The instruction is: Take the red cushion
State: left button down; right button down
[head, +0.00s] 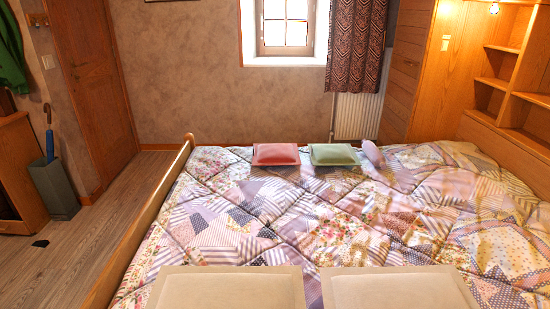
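The red cushion (276,154) lies flat at the far side of the bed, close to the far edge, below the window. A green cushion (334,154) lies just to its right. Neither of my grippers shows in the head view, so nothing of mine is seen near the red cushion.
The bed (240,225) has a patchwork quilt. Two beige cushions (229,290) (400,289) lie at the near edge, and a small purplish object (372,152) lies right of the green cushion. A wooden bed board (150,212) runs along the left. Wooden shelves (500,70) stand at right. Floor (90,245) is open at left.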

aim_at(266, 154)
jog(key=u, duration=0.7)
jog(key=j+u, duration=0.35)
jog(key=i+j+u, duration=0.1)
jog(key=j+u, duration=0.25)
jog(key=i+j+u, duration=0.25)
jog(key=j, duration=0.15)
jog(key=i+j+u, duration=0.2)
jog(key=j, duration=0.2)
jog(key=i+j+u, duration=0.75)
jog(key=i+j+z, duration=0.2)
jog(key=i, duration=0.4)
jog(key=i+j+z, duration=0.2)
jog(key=i, duration=0.45)
jog(key=i+l+z, duration=0.15)
jog(key=z, duration=0.25)
jog(key=i+z, duration=0.65)
jog(key=z, duration=0.2)
jog(key=i+l+z, duration=0.15)
jog(key=i+z, duration=0.35)
jog(key=i+j+z, duration=0.1)
jog(key=i+z, duration=0.5)
jog(key=i, duration=1.4)
